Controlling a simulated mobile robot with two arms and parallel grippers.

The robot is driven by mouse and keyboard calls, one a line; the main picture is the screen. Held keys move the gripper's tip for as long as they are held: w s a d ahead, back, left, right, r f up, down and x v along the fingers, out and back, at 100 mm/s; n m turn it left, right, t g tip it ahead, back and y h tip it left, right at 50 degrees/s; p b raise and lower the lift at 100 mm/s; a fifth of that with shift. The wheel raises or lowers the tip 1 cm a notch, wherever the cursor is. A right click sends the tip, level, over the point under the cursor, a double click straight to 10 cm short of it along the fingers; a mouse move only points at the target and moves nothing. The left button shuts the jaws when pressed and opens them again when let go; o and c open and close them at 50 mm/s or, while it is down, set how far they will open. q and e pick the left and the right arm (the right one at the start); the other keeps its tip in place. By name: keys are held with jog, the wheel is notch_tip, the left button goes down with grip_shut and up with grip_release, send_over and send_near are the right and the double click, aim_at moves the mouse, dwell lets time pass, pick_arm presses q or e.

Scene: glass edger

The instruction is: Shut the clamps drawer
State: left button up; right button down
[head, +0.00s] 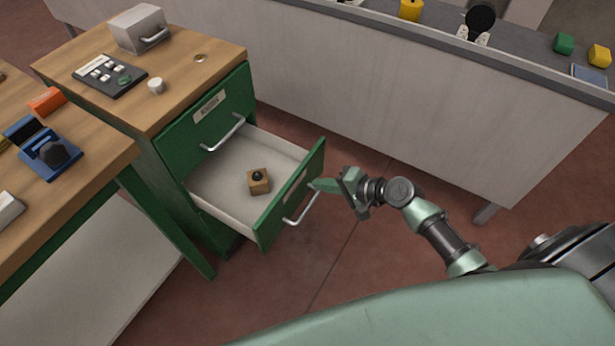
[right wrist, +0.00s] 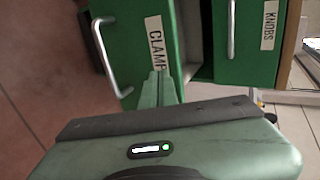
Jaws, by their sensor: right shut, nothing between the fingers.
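The clamps drawer (head: 290,193) is the lower green drawer of the cabinet, and it stands pulled well out. A wooden block with a dark knob (head: 259,181) lies inside it. The drawer front, with its label (right wrist: 156,42) and silver handle (right wrist: 112,58), faces me in the right wrist view. My right gripper (head: 325,185) is shut and empty, with its fingertips at the drawer front beside the handle. The fingertips (right wrist: 160,76) also show close to the label; I cannot tell whether they touch. My left gripper is not in view.
The knobs drawer (head: 222,115) above is shut. A small grey box (head: 138,28) and a keypad device (head: 110,76) sit on the cabinet top. A long pale counter (head: 400,90) stands behind on the right. A workbench (head: 85,160) is at left. The floor before the drawer is clear.

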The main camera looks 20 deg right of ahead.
aim_at(298, 177)
jog(key=w+a, duration=0.2)
jog(key=w, duration=0.1)
jog(key=shift+a+f+p, duration=0.1)
jog(key=shift+a+p, duration=0.1)
jog(key=shift+p, duration=0.15)
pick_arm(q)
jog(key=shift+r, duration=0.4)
pick_arm(e)
jog(key=shift+w+a, duration=0.2)
jog(key=shift+w, duration=0.1)
jog(key=shift+w+a, duration=0.1)
